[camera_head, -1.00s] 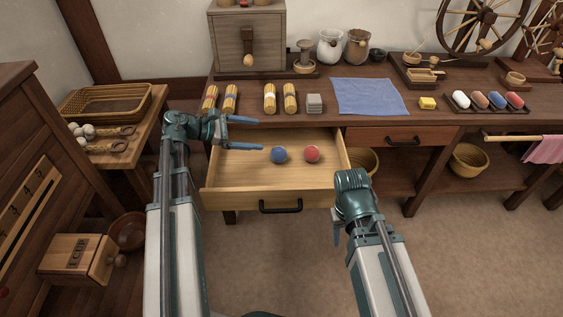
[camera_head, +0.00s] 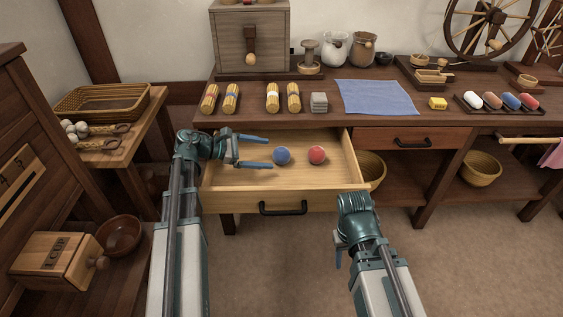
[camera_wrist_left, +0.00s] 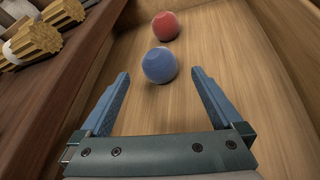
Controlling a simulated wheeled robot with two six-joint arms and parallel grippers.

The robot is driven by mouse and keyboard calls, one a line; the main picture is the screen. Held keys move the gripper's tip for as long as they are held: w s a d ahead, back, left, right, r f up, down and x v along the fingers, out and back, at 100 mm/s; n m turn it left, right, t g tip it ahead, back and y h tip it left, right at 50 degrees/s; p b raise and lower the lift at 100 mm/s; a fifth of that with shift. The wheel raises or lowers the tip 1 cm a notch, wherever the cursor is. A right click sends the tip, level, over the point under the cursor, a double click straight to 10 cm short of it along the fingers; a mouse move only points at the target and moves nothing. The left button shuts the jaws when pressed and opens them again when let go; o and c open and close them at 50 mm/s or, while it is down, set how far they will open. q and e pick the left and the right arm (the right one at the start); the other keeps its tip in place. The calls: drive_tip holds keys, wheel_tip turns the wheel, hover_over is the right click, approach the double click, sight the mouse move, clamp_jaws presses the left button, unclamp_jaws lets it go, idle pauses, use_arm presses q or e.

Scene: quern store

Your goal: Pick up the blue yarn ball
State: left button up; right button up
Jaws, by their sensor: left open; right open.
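The blue yarn ball (camera_head: 282,155) lies in the open drawer (camera_head: 225,181), just left of a red ball (camera_head: 317,155). My left gripper (camera_head: 270,152) is open over the drawer, its blue fingers pointing right at the blue ball. In the left wrist view the blue ball (camera_wrist_left: 159,65) sits just beyond and between the open fingertips (camera_wrist_left: 160,74), apart from the palm. The red ball (camera_wrist_left: 165,26) lies behind it. My right gripper (camera_head: 338,248) is in front of the drawer's right corner, pointing down, mostly hidden by its own wrist, and away from both balls.
The drawer's front wall and black handle (camera_head: 283,209) face me. On the bench above lie yellow bundles (camera_head: 231,98), a grey block (camera_head: 319,102) and a blue cloth (camera_head: 377,97). A side table with a wicker tray (camera_head: 100,101) stands left. The drawer floor is otherwise clear.

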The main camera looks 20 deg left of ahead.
sight(274, 154)
use_arm(q)
drive_tip(key=shift+b+x, duration=0.8)
drive_tip(key=shift+x, duration=1.3)
drive_tip(key=shift+w+d+f, duration=0.15)
drive_tip(key=shift+w+d, duration=0.15)
drive_tip(key=shift+d, duration=0.1)
drive_tip(key=c, duration=1.3)
drive_tip(key=shift+c, duration=0.2)
wheel_tip(274, 154, up, 10)
drive_tip(key=p, duration=1)
